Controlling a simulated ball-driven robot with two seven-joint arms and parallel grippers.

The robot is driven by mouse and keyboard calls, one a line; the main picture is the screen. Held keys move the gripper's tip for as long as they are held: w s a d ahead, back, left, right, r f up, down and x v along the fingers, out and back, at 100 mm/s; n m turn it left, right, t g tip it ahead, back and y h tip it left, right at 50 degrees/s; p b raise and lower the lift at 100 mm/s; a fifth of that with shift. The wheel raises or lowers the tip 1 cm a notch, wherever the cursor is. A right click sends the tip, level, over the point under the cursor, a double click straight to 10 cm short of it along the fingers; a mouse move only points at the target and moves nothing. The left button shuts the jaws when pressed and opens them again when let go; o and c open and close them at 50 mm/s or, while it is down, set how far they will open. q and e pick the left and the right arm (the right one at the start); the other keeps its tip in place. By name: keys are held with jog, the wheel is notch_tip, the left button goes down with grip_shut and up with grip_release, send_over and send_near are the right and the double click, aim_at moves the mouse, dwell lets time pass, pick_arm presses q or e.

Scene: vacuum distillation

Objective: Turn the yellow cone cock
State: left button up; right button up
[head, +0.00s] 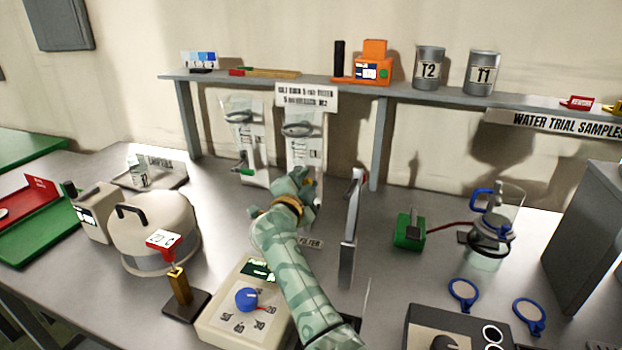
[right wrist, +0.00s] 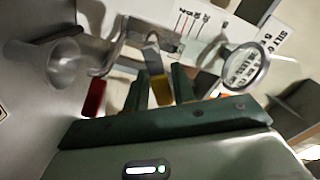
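The yellow cone cock (right wrist: 158,89) shows as a short yellow handle in the right wrist view, on a metal stem. The two green fingers of my right gripper (right wrist: 158,84) stand apart, one on each side of it. Contact with it is not clear. In the head view my right gripper (head: 305,182) is in front of the lower part of the right cone stand (head: 302,142) and hides the yellow cock. The left cone stand (head: 243,138) has a green cock (head: 246,171). My left gripper is not in view.
A red handle (right wrist: 95,97) and a clear cone (right wrist: 65,63) are left of my fingers in the right wrist view. A metal upright (head: 350,232) stands close right of my arm. The shelf (head: 345,87) overhangs behind.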

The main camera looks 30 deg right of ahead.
jog(key=shift+w+d, duration=0.25)
jog(key=shift+d, duration=0.1)
jog(key=shift+r, duration=0.15)
grip_shut()
jog(key=shift+s+d+f+m+p, duration=0.1)
jog(key=shift+f+m+p, duration=0.2)
jog(key=shift+m, duration=0.35)
jog(key=shift+s+f+m+p, duration=0.15)
jog(key=shift+m+p, duration=0.15)
jog(key=shift+m, duration=0.35)
jog(key=shift+f+m, duration=0.4)
jog(key=shift+m, duration=0.55)
jog(key=shift+f+m, duration=0.4)
jog(key=shift+m, duration=0.55)
jog(key=shift+f, duration=0.1)
